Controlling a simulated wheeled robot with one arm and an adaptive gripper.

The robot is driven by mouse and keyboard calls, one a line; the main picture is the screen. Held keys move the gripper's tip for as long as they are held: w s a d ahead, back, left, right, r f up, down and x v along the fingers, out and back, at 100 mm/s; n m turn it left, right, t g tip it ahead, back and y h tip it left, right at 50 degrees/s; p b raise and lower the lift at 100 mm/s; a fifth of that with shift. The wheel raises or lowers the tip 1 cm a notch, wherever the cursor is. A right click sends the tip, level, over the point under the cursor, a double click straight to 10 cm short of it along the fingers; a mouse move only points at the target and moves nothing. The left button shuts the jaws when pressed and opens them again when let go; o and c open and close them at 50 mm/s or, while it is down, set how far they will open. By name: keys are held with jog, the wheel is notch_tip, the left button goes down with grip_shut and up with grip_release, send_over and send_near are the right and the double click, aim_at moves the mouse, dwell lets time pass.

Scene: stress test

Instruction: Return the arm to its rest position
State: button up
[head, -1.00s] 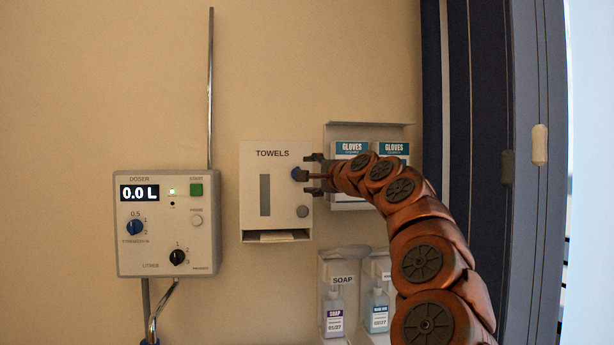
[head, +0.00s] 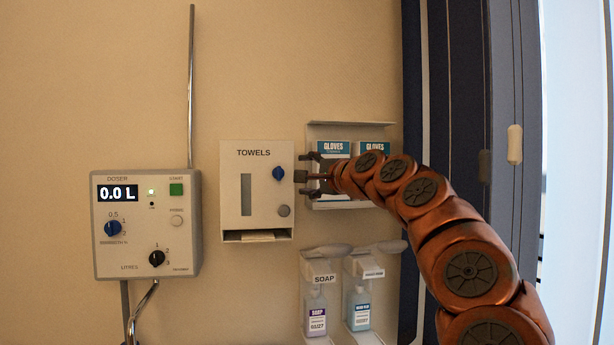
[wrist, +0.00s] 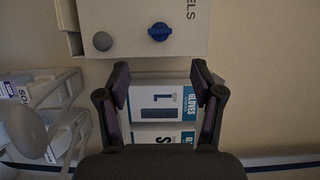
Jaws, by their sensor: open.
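My gripper (head: 308,182) is at the end of my copper-coloured arm, in front of the wall in the head view. It is just right of the towel dispenser (head: 236,205), in front of the glove holder's left box. In the wrist view my gripper (wrist: 161,80) has its two fingers spread apart with nothing held between them. Glove boxes (wrist: 162,98) show behind and between the fingers. The dispenser's blue knob (head: 278,173) is clear of the fingers; it also shows in the wrist view (wrist: 160,32).
The doser (head: 148,222) hangs at left, its display reading 0.0 L. Soap holders (head: 318,290) are below the gripper. The glove holder (head: 392,132) is partly hidden by my arm. Dark blue panels (head: 455,90) stand at right, close to the arm. Bare wall lies above.

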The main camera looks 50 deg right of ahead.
dwell(0.3)
jog(key=w+a+f+n+g+y, duration=0.25)
jog(key=a+f, duration=0.25)
jog(key=a, duration=0.4)
jog(key=w+a+f+n+g+y, duration=0.15)
jog(key=a+f+n, duration=0.25)
jog(key=a, duration=0.5)
jog(key=w+a+f+n+g+y, duration=0.1)
jog(key=w+a+f+n+y, duration=0.25)
jog(key=a, duration=0.55)
jog(key=s+a+f+n+g, duration=0.35)
jog(key=a+f, duration=0.25)
jog(key=f, duration=0.2)
jog(key=s+a+f+n+g, duration=0.2)
jog(key=s+a+f, duration=0.35)
jog(key=f, duration=0.25)
jog(key=s+a+f+n+g+h, duration=0.1)
jog(key=s+f+g, duration=0.3)
jog(key=s+f, duration=0.6)
jog(key=s+a+f+n+g+h, duration=0.1)
jog(key=s+f+n+g, duration=0.3)
jog(key=s+f, duration=0.7)
jog(key=s+h, duration=0.1)
jog(key=s, duration=0.3)
jog(key=shift+s+a+f+g, duration=0.15)
jog(key=shift+a+f+g, duration=0.1)
jog(key=shift+a+g, duration=0.15)
